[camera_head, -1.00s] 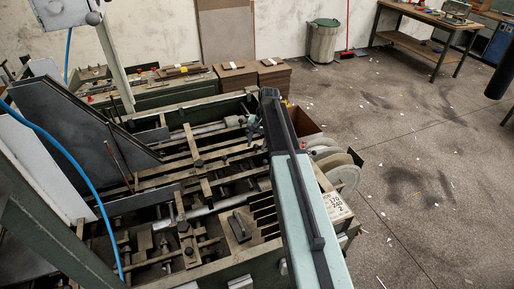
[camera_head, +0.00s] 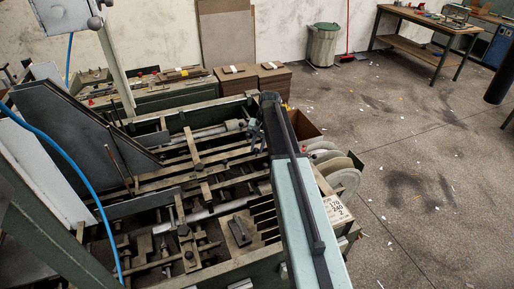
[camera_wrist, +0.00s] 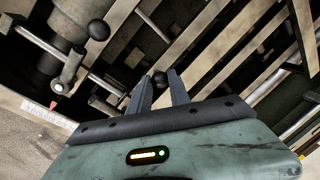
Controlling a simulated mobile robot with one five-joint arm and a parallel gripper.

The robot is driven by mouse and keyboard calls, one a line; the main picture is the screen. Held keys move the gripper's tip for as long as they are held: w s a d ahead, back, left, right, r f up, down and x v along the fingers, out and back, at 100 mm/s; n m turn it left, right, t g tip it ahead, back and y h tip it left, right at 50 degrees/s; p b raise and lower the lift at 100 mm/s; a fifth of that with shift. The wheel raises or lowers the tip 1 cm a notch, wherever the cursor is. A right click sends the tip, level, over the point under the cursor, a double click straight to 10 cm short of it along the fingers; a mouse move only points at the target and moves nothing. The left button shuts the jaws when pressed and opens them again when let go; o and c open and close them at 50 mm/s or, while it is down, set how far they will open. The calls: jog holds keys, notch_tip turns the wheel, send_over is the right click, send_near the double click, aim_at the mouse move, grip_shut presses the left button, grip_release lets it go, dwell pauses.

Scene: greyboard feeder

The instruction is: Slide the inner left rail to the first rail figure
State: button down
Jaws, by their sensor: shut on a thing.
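My gripper (camera_wrist: 161,80) is shut on a small black ball knob (camera_wrist: 160,77), held between its two dark fingertips in the wrist view. The knob's stem and mount are mostly hidden by the fingers. Long tan rails (camera_wrist: 232,48) run diagonally behind it. I cannot tell for certain which is the inner left rail. A pale scale strip (camera_wrist: 50,115) lies at the left, with a red pointer (camera_wrist: 57,87) just above it. Its figures are too small to read. In the head view my arm reaches over the feeder's right side, and the fingertips are hard to make out.
A second black knob (camera_wrist: 98,29) on a metal clamp stands left of my gripper. The feeder frame (camera_head: 215,270) is crowded with bars and rods (camera_head: 205,213). The floor beyond is open.

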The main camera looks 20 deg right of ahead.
jog(key=shift+w, duration=0.1)
dwell(0.7)
jog(key=shift+w, duration=0.5)
jog(key=c, duration=1.2)
grip_release()
jog(key=shift+c, duration=0.2)
jog(key=shift+s+r, duration=0.1)
notch_tip(320, 180, up, 8)
jog(key=d+p, duration=0.1)
jog(key=p, duration=0.6)
jog(key=shift+s+f+p, duration=0.25)
jog(key=shift+s+p, duration=0.05)
jog(key=shift+s, duration=0.1)
jog(key=shift+d, duration=0.1)
